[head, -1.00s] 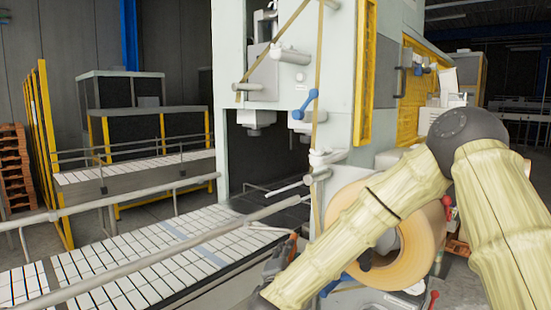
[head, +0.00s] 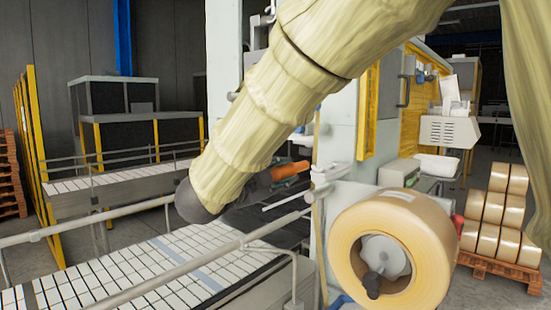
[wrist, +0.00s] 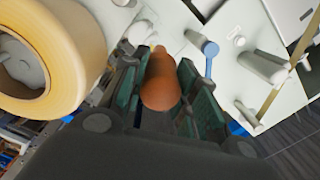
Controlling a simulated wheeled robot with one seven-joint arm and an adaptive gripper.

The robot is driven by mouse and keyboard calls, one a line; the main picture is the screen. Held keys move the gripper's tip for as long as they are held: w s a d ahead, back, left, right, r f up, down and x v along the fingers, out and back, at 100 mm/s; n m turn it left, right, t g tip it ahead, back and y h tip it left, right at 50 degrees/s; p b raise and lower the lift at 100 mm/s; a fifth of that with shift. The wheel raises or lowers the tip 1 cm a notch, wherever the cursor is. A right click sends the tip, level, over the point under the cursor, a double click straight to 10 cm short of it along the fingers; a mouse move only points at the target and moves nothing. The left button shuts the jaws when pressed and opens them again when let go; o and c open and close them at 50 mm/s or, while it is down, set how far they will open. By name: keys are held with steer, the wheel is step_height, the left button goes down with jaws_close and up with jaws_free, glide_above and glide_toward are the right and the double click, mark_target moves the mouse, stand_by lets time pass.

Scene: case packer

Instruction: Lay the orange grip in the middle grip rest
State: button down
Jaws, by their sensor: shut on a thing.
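The orange grip (wrist: 160,82) lies between the green-padded fingers of my gripper (wrist: 163,90) in the wrist view. My gripper is shut on it, and its rounded end faces the wrist camera. In the head view the orange grip (head: 291,170) sticks out to the right of my dark wrist, in front of the pale machine and above the conveyor. I cannot make out the middle grip rest for certain. My arm covers much of the machine front in the head view.
A large tape roll (head: 395,250) stands at the machine's front, also close on the left in the wrist view (wrist: 50,55). A guide rail (head: 200,270) runs above the tiled conveyor (head: 160,265).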

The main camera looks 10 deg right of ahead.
mark_target(308, 163)
steer(key=r, duration=0.2)
steer(key=s+r, duration=0.1)
steer(key=shift+a+m+g, duration=0.25)
steer(key=shift+m+g, duration=0.05)
steer(key=shift+x, duration=1)
steer(key=shift+r+p+x, duration=0.1)
steer(key=shift+p+x, duration=0.35)
steer(key=shift+x, duration=2)
steer(key=shift+r+p+x, duration=0.15)
steer(key=shift+p+x, duration=0.25)
steer(key=shift+x, duration=2.05)
steer(key=shift+s+f+b, duration=0.1)
steer(key=shift+f+b, duration=0.2)
steer(key=shift+f, duration=0.1)
steer(key=shift+f+b, duration=0.8)
steer(key=shift+f, duration=0.25)
jaws_free()
